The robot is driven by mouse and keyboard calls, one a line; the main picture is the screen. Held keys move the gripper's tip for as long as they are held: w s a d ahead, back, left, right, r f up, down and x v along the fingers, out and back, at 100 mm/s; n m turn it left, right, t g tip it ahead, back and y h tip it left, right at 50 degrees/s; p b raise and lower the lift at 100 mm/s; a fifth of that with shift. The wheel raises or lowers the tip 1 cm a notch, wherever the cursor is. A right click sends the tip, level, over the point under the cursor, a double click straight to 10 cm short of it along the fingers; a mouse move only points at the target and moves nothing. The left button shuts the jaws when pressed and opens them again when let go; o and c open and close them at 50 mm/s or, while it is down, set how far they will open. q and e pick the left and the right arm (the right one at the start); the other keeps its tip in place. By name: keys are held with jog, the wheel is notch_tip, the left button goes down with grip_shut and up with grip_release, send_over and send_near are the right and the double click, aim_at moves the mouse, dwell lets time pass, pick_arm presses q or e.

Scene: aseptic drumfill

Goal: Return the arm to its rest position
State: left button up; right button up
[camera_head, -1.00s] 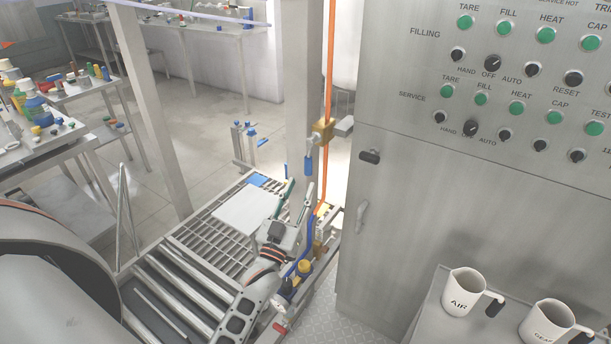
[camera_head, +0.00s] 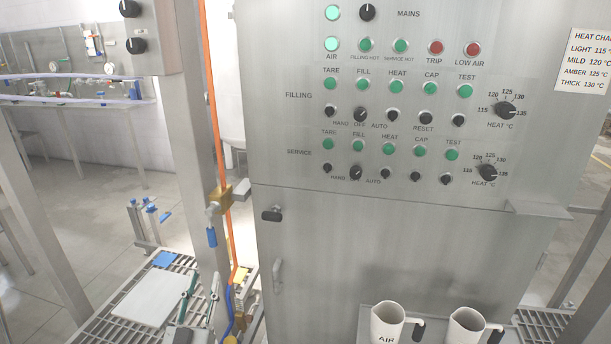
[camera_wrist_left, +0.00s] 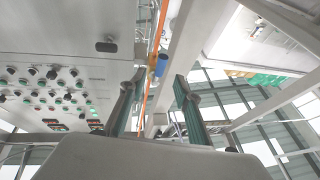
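My left gripper (camera_head: 204,284) is low at left of centre in the head view, pointing up. Its fingers stand apart with nothing visible between them. In the left wrist view the two fingers (camera_wrist_left: 155,95) with green pads are also spread, and the space between them is empty. The gripper is below a blue-handled brass valve (camera_head: 212,237) on the orange pipe (camera_head: 212,110), apart from it in the wrist view. Most of my left arm is out of the head view. My right gripper shows in neither view.
A steel control cabinet (camera_head: 330,260) with lamps and knobs stands right of the gripper. Two white jugs, one marked AIR (camera_head: 387,325) and another (camera_head: 466,327), stand at its front. A grated platform with a pale plate (camera_head: 155,295) lies left of the gripper. A steel post (camera_head: 190,130) rises behind.

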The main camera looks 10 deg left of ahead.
pick_arm(q)
jog(key=s+d+f+m+g+h, duration=0.2)
jog(key=s+d+f+g, duration=0.3)
jog(key=s+f, duration=0.6)
jog(key=s+d+f+m+g+h, duration=0.3)
jog(key=s+d+f+g, duration=0.3)
jog(key=s+f, duration=0.5)
jog(key=shift+d+m+h, duration=0.3)
jog(key=shift+d+m, duration=0.1)
jog(key=shift+d, duration=0.75)
